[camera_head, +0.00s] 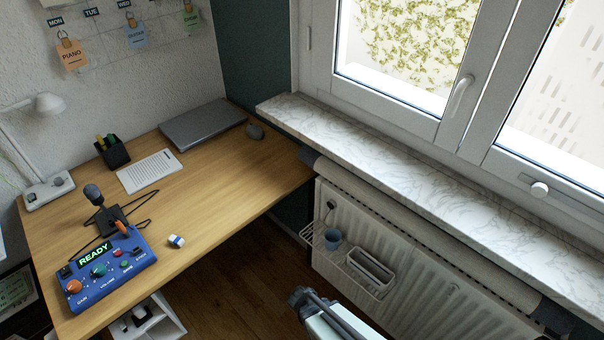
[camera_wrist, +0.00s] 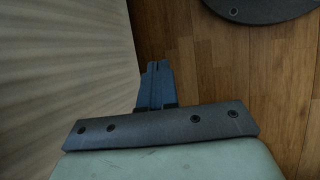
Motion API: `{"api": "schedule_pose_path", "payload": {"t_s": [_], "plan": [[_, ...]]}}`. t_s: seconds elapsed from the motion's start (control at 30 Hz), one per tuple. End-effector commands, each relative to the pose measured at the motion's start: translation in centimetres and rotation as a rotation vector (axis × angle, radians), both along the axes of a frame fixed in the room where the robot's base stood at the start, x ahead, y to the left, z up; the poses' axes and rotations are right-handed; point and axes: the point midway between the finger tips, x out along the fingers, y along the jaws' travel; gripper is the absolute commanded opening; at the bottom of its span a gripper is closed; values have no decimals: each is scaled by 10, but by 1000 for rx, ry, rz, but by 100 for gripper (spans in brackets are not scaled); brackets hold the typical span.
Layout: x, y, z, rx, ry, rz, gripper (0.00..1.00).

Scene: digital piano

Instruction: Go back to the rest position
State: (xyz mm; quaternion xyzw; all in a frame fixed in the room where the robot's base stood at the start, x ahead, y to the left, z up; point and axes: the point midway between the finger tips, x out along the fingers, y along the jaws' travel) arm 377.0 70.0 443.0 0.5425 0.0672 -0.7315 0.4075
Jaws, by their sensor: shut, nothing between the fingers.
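My gripper (camera_wrist: 155,86) shows in the wrist view, its two blue-grey fingers together with nothing between them. It points over the wooden floor (camera_wrist: 200,70), beside a pale ribbed surface (camera_wrist: 65,60) on the left. Part of my pale green and dark arm shows at the bottom of the head view, in front of the radiator (camera_head: 440,290) and clear of the desk; the fingers cannot be made out there.
A wire rack (camera_head: 350,270) with a blue cup (camera_head: 332,237) hangs on the radiator under the marble sill (camera_head: 400,165).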

Motion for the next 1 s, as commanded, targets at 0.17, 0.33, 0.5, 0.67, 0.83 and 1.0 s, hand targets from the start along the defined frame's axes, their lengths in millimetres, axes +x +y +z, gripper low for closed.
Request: {"api": "schedule_pose_path", "payload": {"t_s": [0.17,0.33,0.5,0.67,0.83,1.0], "plan": [[-31,-32,-6,47,73,-187,0],[-60,-52,-10,101,137,-361,0],[-88,-64,-12,160,194,-536,0],[-109,-70,-12,215,238,-679,0],[-122,-71,-11,256,266,-777,0],[-127,-71,-10,274,277,-814,0]]}}
